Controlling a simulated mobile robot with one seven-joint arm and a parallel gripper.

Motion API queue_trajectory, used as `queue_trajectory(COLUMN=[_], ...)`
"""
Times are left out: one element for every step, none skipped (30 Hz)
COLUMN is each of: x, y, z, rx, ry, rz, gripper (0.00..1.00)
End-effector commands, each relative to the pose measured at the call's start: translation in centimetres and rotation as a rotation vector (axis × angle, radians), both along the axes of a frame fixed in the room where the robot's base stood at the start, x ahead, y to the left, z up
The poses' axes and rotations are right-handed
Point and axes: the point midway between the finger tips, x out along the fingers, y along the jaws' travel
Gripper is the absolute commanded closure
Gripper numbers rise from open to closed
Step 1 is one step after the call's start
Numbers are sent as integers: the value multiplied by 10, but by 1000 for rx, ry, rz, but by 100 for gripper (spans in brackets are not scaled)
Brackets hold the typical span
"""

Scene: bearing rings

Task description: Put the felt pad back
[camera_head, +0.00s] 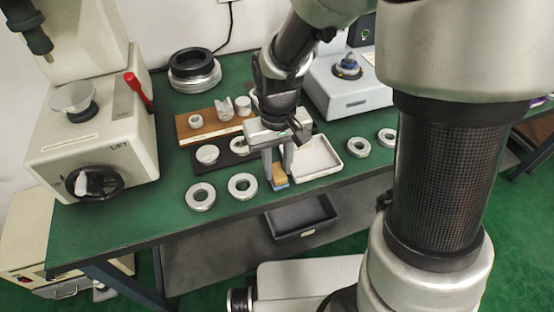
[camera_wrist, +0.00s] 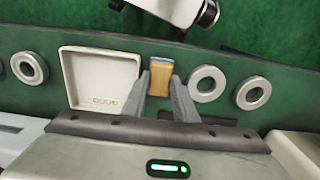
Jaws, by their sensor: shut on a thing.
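The felt pad (camera_head: 279,173) is a small tan block with a blue edge. My gripper (camera_head: 277,166) points down over the front part of the green table and is shut on the pad. In the wrist view the pad (camera_wrist: 158,85) sits between the two grey fingers of my gripper (camera_wrist: 161,80), with its blue edge at the outer end. The pad is near the table's front edge, just left of the white tray (camera_head: 333,167). I cannot tell whether it touches the table.
Two metal rings (camera_head: 243,186) lie left of the pad, and more rings (camera_head: 358,147) lie right of the tray. Behind are a dark mat (camera_head: 206,166) with round parts and a wooden board (camera_head: 187,129). A press-like machine (camera_head: 90,145) stands left, a white device (camera_head: 345,95) behind.

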Motion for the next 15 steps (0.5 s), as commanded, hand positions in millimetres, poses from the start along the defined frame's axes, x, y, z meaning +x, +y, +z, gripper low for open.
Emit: queue_trajectory(x=[0, 0, 0, 0, 0, 0, 0, 0, 0, 0, 0, 0, 0, 0, 0], y=[0, 0, 0, 0, 0, 0, 0, 0, 0, 0, 0, 0, 0, 0, 0], z=[-1, -2, -4, -5, -4, -3, -3, -3, -3, -3, -3, -3, -3, -3, -1], rx=[0, 0, 0, 0, 0, 0, 0, 0, 0, 0, 0, 0, 0, 0, 0], ry=[0, 0, 0, 1, 0, 0, 0, 1, 1, 1, 1, 1, 0, 0, 0], rz=[0, 0, -1, -1, -1, -1, -1, -1, -1, -1, -1, -1, -1, -1, -1], gripper=[95, 95, 95, 95, 71, 66, 66, 66, 66, 66, 66, 66, 66, 66, 66])
